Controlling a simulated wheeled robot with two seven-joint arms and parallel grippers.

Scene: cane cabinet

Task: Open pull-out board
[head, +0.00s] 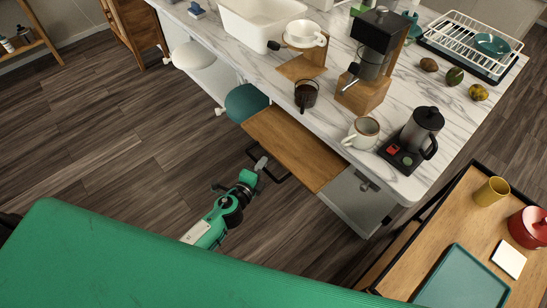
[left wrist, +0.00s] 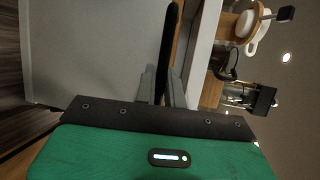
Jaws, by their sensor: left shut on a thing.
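The wooden pull-out board (head: 295,148) juts out from under the marble counter's front edge, its top bare. A black bar handle (head: 284,179) shows below the board's outer edge. My left gripper (head: 262,163) reaches up to it from the lower left. In the left wrist view the dark handle bar (left wrist: 170,40) runs between the two grey fingers (left wrist: 163,86), which are shut on it. The join of handle and board is partly hidden. My right gripper is not in view.
The marble counter (head: 350,112) carries a glass of coffee (head: 306,95), a mug (head: 363,132), a kettle (head: 421,130) and a coffee machine (head: 375,60). Two stools (head: 246,102) stand left of the board. A wooden cart (head: 480,220) stands at the right. Floor on the left is clear.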

